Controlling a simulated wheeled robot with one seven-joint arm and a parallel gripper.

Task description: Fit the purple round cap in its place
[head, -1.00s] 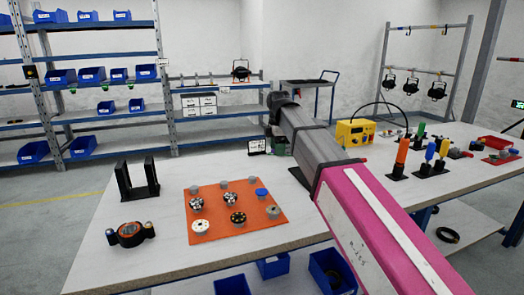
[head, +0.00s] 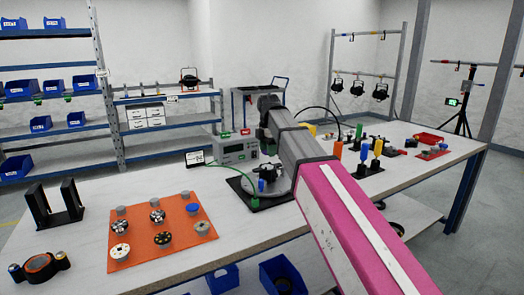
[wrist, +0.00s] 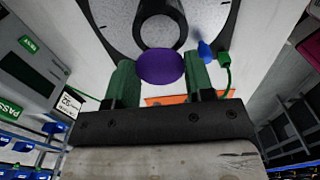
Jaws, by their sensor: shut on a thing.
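In the wrist view, my gripper (wrist: 160,72) has its green fingers shut on the purple round cap (wrist: 161,66). The cap's smooth purple face shows between the fingertips. Just beyond it is a dark ring with a grey centre (wrist: 160,31), set in a pale round fixture with dark curved edges. The cap overlaps the ring's near edge in the picture; I cannot tell whether they touch. In the head view, the round grey fixture (head: 283,188) stands on a dark base, partly behind my arm. The cap and fingertips are not clear there.
A blue knob (wrist: 204,49) and green cable (wrist: 226,70) sit beside the fixture. A grey tester (head: 236,150) stands behind it. An orange mat (head: 140,241) with several round parts, a black U-shaped stand (head: 53,208) and a ring-shaped part (head: 40,267) lie left.

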